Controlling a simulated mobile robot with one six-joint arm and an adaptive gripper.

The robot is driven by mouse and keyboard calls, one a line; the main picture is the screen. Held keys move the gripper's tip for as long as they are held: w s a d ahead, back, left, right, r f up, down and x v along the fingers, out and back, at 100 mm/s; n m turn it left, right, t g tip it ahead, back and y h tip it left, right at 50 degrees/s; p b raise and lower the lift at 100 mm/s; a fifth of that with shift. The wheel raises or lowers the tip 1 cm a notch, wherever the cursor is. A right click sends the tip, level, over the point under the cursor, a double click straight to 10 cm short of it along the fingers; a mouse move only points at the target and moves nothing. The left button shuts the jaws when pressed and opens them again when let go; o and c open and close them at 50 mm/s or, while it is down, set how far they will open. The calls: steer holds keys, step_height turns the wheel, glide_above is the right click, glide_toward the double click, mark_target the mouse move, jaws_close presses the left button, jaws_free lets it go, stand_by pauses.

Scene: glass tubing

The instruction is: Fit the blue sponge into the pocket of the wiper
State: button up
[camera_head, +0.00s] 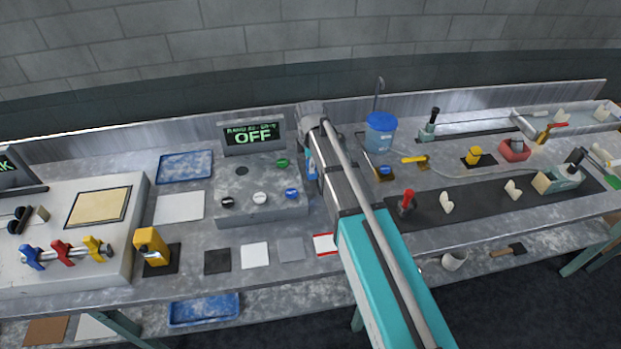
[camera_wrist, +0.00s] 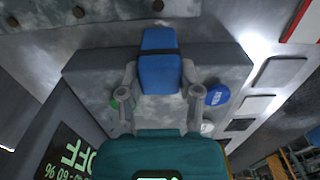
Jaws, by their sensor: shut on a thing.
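In the wrist view my gripper (camera_wrist: 160,72) is shut on a blue block with a dark band across it, which I take to be the blue sponge (camera_wrist: 158,80). The two fingers press on its left and right sides. The block shows against the grey button box, but I cannot tell whether it touches it. In the head view a bit of blue (camera_head: 311,168) shows beside my arm; the fingertips are mostly hidden there. I cannot pick out the wiper with certainty. A small yellow and blue piece (camera_head: 384,171) lies right of my arm.
The grey button box (camera_head: 262,208) has black, white, blue and green buttons. Behind it stands a display reading OFF (camera_head: 252,134). A blue-lidded bucket (camera_head: 380,133) stands right of my arm. A red-handled piece (camera_head: 407,203) stands on the dark strip. Flat pads lie along the front.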

steer(key=shift+w+a+f, duration=0.25)
steer(key=shift+a+f, duration=0.05)
steer(key=shift+f, duration=0.25)
steer(key=shift+w+a+f+b, duration=0.2)
steer(key=shift+f+b, duration=0.15)
steer(key=shift+b, duration=0.15)
steer(key=shift+w+a+f+b, duration=0.1)
steer(key=shift+a+f+b, duration=0.1)
steer(key=shift+f+b, duration=1.45)
steer(key=shift+b, duration=0.1)
steer(key=shift+f, duration=0.15)
steer(key=o, duration=0.9)
steer(key=shift+o, duration=0.2)
steer(key=shift+r, duration=0.25)
step_height(320, 180, up, 12)
steer(key=p, duration=1.2)
